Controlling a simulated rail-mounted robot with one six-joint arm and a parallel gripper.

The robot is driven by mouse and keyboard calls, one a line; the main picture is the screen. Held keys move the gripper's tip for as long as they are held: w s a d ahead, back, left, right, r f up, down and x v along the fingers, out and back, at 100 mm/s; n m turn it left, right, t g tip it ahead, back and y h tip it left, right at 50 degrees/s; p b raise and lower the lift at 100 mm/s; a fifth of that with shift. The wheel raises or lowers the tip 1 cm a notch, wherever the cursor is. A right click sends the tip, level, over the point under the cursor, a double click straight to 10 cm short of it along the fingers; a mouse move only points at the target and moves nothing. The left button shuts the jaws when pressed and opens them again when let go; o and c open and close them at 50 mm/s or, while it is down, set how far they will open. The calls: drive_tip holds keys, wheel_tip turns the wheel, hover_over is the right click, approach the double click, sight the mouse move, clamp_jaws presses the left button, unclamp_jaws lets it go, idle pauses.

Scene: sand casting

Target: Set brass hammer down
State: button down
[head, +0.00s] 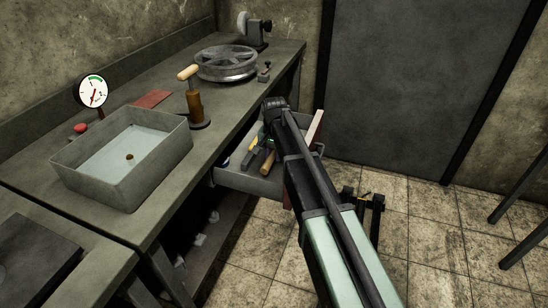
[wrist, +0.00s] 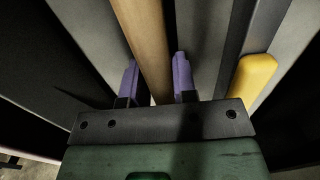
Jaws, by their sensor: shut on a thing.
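In the wrist view, my gripper (wrist: 156,62) has its two purple fingers on either side of a long wooden handle (wrist: 143,30), shut on it. I take this to be the brass hammer's handle; no brass head shows in this view. In the head view, a wooden handle (head: 268,163) lies in the open drawer (head: 247,183) under the bench. My arm's end reaches down over this drawer and hides part of it.
A yellow-handled tool (wrist: 253,77) lies right of my gripper. The grey bench (head: 160,215) carries an open metal box (head: 118,185), a dial gauge (head: 92,92), a brass-coloured post (head: 194,106) with a wooden grip, and a spoked wheel (head: 226,64).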

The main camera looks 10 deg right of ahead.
drive_tip(key=shift+f, duration=0.15)
drive_tip(key=c, duration=0.9)
unclamp_jaws()
